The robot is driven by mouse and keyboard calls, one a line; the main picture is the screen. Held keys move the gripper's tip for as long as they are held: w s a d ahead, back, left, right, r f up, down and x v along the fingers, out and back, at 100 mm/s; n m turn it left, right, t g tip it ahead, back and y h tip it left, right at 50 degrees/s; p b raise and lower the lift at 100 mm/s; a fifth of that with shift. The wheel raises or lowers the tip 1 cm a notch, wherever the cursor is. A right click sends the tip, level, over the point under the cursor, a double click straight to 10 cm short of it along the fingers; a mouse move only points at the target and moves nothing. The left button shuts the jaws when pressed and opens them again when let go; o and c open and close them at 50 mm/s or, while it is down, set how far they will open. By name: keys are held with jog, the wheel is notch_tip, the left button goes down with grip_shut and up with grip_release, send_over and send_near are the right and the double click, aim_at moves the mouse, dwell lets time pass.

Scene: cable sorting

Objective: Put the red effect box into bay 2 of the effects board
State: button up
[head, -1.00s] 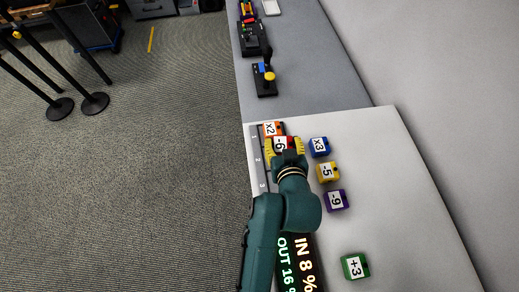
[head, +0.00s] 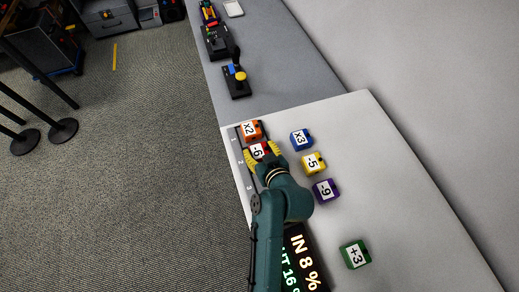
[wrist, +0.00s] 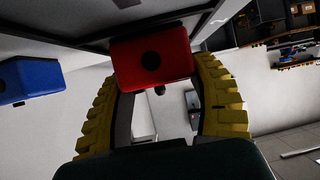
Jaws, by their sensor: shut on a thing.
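The red effect box (head: 257,151), labelled -6, is between the yellow fingers of my gripper (head: 262,155), beside the bay number 2 on the effects board (head: 241,172). In the wrist view the red box (wrist: 150,60) shows between the two ridged yellow fingers (wrist: 158,95), which are shut on it. The orange box (head: 251,130), labelled x2, sits in bay 1, just beyond the red box. Bay 3 is partly hidden by my arm. I cannot tell whether the red box is fully seated.
To the right on the white table (head: 400,190) are a blue x3 box (head: 301,139), a yellow -5 box (head: 314,163), a purple -9 box (head: 326,190) and a green +3 box (head: 355,254). A lit display (head: 300,260) is at the near end. A joystick (head: 237,80) stands on the grey table.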

jog(key=o, duration=1.3)
jog(key=shift+c, duration=0.2)
jog(key=p+v, duration=0.2)
jog(key=v, duration=1)
jog(key=shift+r, duration=0.1)
jog(key=w+d+r+m+t+h, duration=0.15)
jog(key=r+t, duration=0.25)
jog(key=r, duration=1)
jog(key=w+r+m+t+h, duration=0.15)
jog(key=r+t, duration=0.25)
jog(key=r, duration=1.1)
jog(key=s+d+r+m+t+h, duration=0.1)
jog(key=s+r, duration=0.3)
jog(key=r, duration=0.6)
jog(key=shift+s+r+m+t+h, duration=0.3)
jog(key=shift+s+t+h, duration=0.15)
jog(key=shift+t, duration=0.45)
jog(key=shift+d+f, duration=0.1)
